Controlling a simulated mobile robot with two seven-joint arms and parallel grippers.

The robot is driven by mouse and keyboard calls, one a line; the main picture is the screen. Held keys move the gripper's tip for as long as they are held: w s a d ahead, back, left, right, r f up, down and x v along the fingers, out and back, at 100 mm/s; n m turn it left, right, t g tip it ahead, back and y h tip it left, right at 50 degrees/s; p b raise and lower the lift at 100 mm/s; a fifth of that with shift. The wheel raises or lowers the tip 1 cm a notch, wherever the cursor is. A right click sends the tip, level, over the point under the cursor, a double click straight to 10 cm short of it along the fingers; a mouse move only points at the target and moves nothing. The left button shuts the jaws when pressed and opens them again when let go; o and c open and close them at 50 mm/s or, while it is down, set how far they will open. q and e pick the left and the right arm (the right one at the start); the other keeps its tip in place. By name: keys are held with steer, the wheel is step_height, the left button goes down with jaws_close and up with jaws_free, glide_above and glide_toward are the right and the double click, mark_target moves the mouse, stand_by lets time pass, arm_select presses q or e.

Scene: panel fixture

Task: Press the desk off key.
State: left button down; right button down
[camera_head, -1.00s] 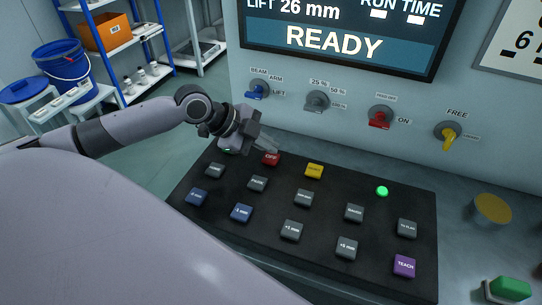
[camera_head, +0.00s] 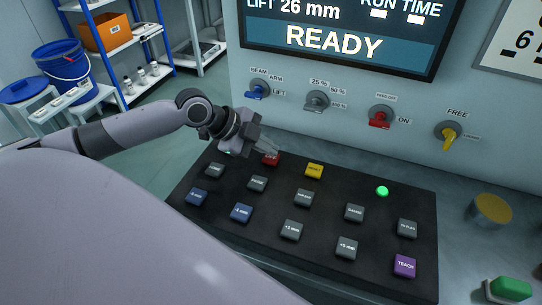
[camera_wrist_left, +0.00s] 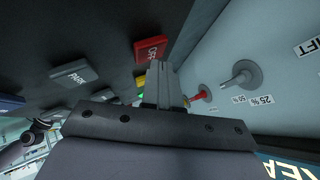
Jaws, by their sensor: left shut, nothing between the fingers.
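The red OFF key (camera_head: 271,160) is in the back row of the black key panel (camera_head: 330,262), left of the yellow key. My left gripper (camera_head: 275,149) is shut and empty. Its fingertips are over the OFF key in the head view and partly cover its label. In the left wrist view, the OFF key (camera_wrist_left: 151,49) shows clearly beside the tips of the shut fingers (camera_wrist_left: 160,66). I cannot tell whether the tips touch it. My right gripper is not in view.
A yellow key (camera_head: 314,171) sits right of the OFF key, and a grey PARK key (camera_wrist_left: 73,74) shows in the left wrist view. Behind the panel, the upright wall carries a blue switch (camera_head: 258,90), a red switch (camera_head: 380,119) and the READY screen (camera_head: 335,45).

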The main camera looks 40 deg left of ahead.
mark_target(267, 158)
arm_select(q)
steer(key=shift+f, duration=0.45)
stand_by(0.7)
steer(key=shift+r+p, duration=0.75)
steer(key=shift+r, duration=0.15)
step_height(267, 158, up, 3)
steer(key=p, duration=0.3)
steer(key=shift+r+p, duration=0.6)
steer(key=shift+r, duration=0.45)
steer(key=shift+f, duration=0.1)
